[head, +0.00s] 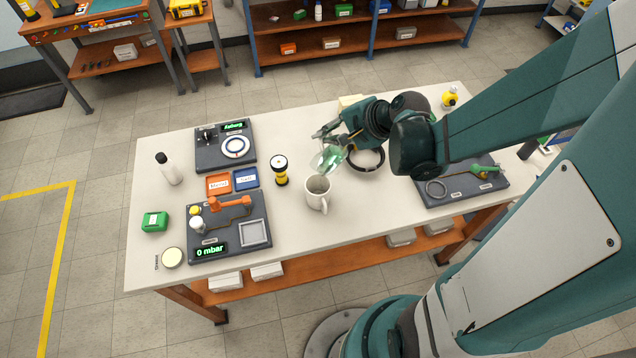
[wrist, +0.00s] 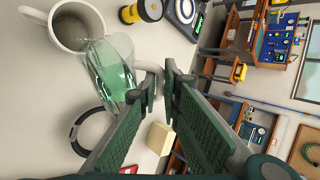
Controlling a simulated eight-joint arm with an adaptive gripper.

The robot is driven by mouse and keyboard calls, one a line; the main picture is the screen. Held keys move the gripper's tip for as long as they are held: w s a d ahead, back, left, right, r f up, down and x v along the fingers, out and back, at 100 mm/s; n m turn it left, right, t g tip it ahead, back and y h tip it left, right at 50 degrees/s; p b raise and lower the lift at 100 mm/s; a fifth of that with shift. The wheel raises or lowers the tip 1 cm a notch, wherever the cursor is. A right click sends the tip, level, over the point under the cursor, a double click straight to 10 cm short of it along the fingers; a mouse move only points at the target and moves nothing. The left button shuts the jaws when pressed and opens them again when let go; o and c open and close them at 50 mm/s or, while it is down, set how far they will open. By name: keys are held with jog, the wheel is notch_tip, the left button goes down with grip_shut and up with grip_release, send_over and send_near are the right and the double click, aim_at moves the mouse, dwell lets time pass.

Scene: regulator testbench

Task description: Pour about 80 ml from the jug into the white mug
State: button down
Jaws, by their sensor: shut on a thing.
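The clear jug (head: 331,159) holds green-tinted liquid and is tilted, its mouth toward the white mug (head: 317,194). In the wrist view the jug (wrist: 110,72) lies beside the gripper tips, with its lip at the rim of the mug (wrist: 62,38). My gripper (head: 336,140) is shut on the jug's handle; its fingers also show in the wrist view (wrist: 160,84). The mug stands upright on the table with its handle toward the front right. I cannot tell whether liquid is flowing or how much is in the mug.
A black ring (head: 368,160) lies behind and right of the mug. A yellow-black cylinder (head: 281,171) stands to its left. The gauge board (head: 262,207), dial board (head: 226,160) and right-hand board (head: 455,195) occupy the table (head: 300,250). The table front is clear.

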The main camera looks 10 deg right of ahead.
jog(key=shift+s+a, duration=0.15)
jog(key=shift+s, duration=0.05)
jog(key=shift+s+a+r+t+p, duration=0.3)
jog(key=shift+p, duration=0.1)
dwell(0.5)
jog(key=shift+s+a+r+h, duration=0.1)
jog(key=shift+s+a+h, duration=0.1)
jog(key=shift+h, duration=0.1)
jog(key=shift+s+a, duration=0.1)
jog(key=shift+s, duration=0.05)
jog(key=shift+r+n, duration=0.1)
jog(key=shift+n, duration=0.2)
jog(key=shift+d, duration=0.25)
jog(key=shift+a, duration=0.1)
jog(key=shift+s+a+r+t+h, duration=0.25)
jog(key=shift+t+h, duration=0.15)
jog(key=shift+t, duration=0.1)
